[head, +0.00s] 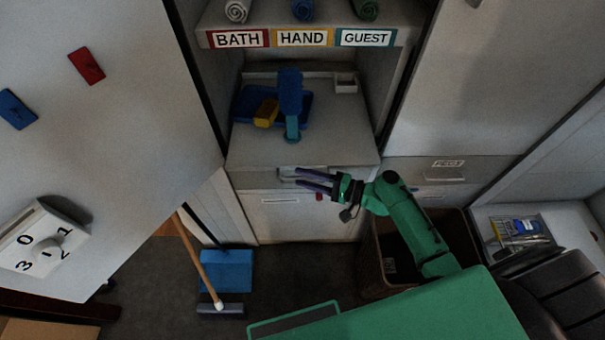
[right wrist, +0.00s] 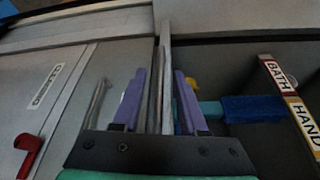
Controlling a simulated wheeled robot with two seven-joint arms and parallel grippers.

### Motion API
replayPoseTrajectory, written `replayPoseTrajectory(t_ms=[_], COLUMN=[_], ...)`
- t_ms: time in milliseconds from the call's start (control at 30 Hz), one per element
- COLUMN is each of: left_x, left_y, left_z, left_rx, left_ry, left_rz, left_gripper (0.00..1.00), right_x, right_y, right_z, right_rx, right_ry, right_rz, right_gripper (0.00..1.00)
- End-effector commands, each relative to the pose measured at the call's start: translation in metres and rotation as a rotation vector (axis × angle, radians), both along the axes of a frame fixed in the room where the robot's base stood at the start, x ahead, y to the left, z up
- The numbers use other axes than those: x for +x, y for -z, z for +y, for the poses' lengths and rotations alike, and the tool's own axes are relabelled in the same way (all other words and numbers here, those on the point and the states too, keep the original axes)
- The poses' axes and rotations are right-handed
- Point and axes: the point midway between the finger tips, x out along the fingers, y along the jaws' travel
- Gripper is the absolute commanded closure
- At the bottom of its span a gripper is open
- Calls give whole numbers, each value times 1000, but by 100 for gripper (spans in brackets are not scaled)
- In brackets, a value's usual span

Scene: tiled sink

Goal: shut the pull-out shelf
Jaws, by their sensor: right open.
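The pull-out shelf (head: 340,135) is a grey panel in the tall cabinet. It sticks out below the towel shelf and carries several items. A handle (head: 288,173) shows at its front. My right gripper (head: 297,177), with purple fingers on a green arm, is at the shelf's front near the handle. In the right wrist view its fingers (right wrist: 159,100) are apart, one on each side of the shelf's upright-looking front edge (right wrist: 165,70). I cannot tell whether they touch it. My left gripper is not in view.
On the shelf are a blue tray (head: 244,106), a yellow block (head: 266,113), a blue-and-teal tool (head: 290,98) and a small white box (head: 345,83). A labelled towel shelf (head: 220,40) is above. Below stand a bin (head: 388,282), a broom (head: 200,262) and a blue dustpan (head: 227,270).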

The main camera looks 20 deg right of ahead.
Motion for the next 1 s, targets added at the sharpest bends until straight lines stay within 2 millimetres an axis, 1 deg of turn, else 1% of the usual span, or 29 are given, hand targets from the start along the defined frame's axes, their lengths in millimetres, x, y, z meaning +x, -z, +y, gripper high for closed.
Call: replayPoseTrajectory(t_ms=[100, 300, 333, 367, 400, 433, 1000], left_x=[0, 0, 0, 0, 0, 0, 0], left_y=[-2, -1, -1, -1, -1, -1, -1], left_z=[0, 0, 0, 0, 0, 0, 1], left_rx=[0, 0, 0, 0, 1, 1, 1], left_ry=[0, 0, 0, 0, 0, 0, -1], left_rz=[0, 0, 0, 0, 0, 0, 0], left_gripper=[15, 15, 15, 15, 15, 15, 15], right_x=[5, 5, 5, 5, 5, 5, 5], right_y=[0, 1, 1, 1, 1, 1, 2], right_z=[7, 7, 7, 7, 7, 7, 7], right_rx=[-1, -1, -1, -1, -1, -1, -2], right_ry=[0, 1, 1, 1, 1, 1, 1], right_rz=[0, 1, 1, 1, 1, 1, 1], right_gripper=[58, 58, 62, 73, 88, 100, 100])
